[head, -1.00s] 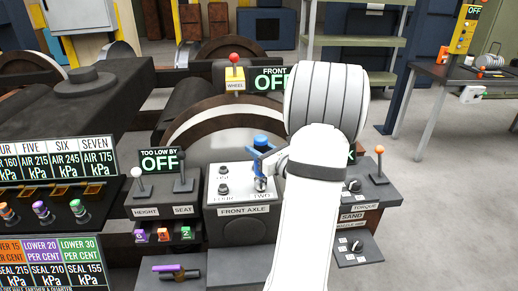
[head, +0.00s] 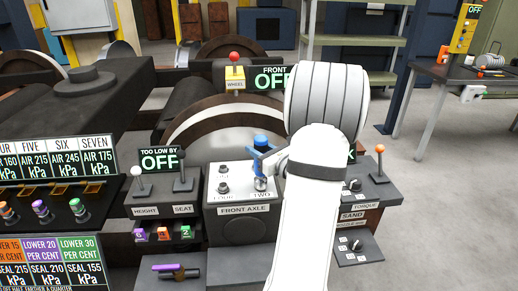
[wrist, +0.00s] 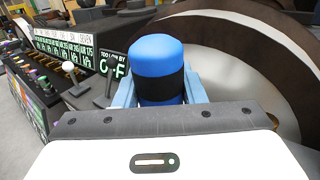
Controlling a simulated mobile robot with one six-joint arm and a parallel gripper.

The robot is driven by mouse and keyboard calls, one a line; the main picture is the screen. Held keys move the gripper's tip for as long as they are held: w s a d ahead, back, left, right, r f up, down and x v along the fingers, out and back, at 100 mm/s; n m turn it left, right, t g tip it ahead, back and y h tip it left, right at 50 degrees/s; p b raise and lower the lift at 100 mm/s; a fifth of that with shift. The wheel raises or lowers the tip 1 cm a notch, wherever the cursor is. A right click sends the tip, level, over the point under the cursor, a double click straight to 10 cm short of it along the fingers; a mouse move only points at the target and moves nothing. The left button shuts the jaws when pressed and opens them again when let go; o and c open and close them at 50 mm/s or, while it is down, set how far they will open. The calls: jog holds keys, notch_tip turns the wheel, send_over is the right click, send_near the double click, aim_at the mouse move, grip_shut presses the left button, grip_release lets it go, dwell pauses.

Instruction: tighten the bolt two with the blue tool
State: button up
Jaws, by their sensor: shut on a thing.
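The blue tool (head: 261,141) is upright in my gripper (head: 264,158), over the bolt position labelled TWO on the white top of the FRONT AXLE box (head: 221,183). In the wrist view its blue and black body (wrist: 157,68) stands between the two light blue fingers of my gripper (wrist: 158,92), which are shut on it. The tool's lower end reaches down to bolt two (head: 260,184), which is mostly hidden; I cannot tell how well it is seated. Other bolts (head: 223,188) show to the left on the same box, one labelled FOUR.
The HEIGHT and SEAT levers (head: 138,182) stand left of the box. The TORQUE and SAND panel (head: 366,187) with an orange-topped lever is to the right. A large wheel (head: 215,128) rises behind. A purple-handled tool (head: 176,271) lies in front at left.

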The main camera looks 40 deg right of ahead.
aim_at(259, 136)
jog(key=shift+f+b, duration=0.65)
jog(key=shift+f, duration=0.05)
dwell(1.0)
jog(key=shift+r, duration=0.1)
jog(key=shift+r+p, duration=2.45)
jog(key=shift+r, duration=1.1)
jog(key=shift+f, duration=0.1)
